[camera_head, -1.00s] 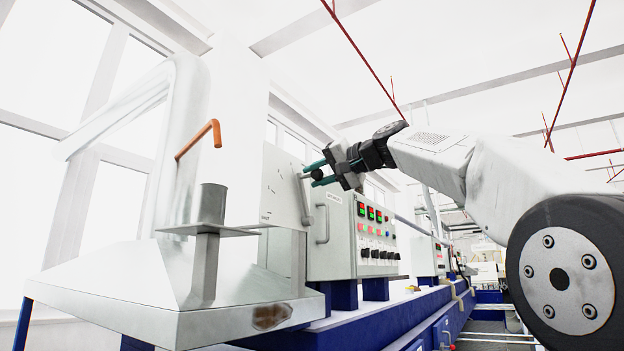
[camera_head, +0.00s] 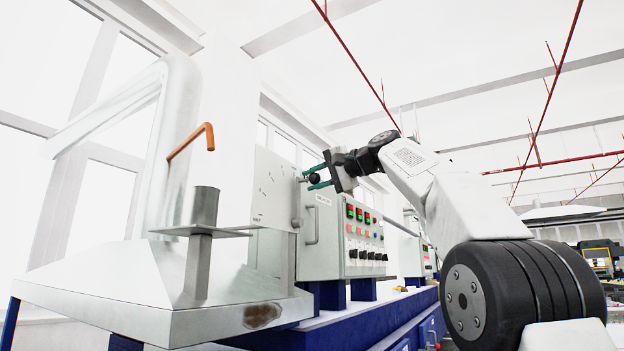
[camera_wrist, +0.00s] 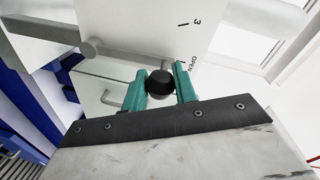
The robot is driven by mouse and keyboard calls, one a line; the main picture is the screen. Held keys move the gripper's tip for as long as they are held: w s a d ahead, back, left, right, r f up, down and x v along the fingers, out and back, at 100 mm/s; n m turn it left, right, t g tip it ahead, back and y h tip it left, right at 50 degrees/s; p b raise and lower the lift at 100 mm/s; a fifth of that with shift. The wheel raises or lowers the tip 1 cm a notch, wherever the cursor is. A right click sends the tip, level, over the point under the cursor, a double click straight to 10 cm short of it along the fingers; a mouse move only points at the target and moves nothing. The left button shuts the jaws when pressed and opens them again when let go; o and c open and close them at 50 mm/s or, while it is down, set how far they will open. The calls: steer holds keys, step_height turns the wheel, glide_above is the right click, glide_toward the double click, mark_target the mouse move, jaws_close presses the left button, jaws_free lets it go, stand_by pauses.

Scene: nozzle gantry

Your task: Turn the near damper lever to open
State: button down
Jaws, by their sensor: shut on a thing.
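The near damper lever (camera_head: 297,203) is a grey rod with a black ball knob (camera_head: 314,179) on a white dial plate (camera_head: 270,190). In the head view the rod stands roughly upright, knob end at the top. My gripper (camera_head: 316,178) has its teal fingers on either side of the knob and is shut on it. In the wrist view the knob (camera_wrist: 159,82) sits between the fingers, and the rod (camera_wrist: 125,57) runs left to its round pivot (camera_wrist: 91,47). The OPEN mark (camera_wrist: 194,64) shows close to the right finger; the exact alignment is unclear.
A grey control cabinet (camera_head: 335,235) with buttons and a bar handle stands right behind the plate. A metal hood (camera_head: 120,285) with an orange bent handle (camera_head: 192,143) fills the left. Open air lies above the gripper.

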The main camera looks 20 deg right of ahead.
steer(key=shift+d, duration=0.1)
steer(key=c, duration=1.1)
jaws_free()
steer(key=shift+w+d, duration=0.1)
steer(key=v, duration=0.7)
steer(key=shift+s+d, duration=0.15)
steer(key=shift+s, duration=0.25)
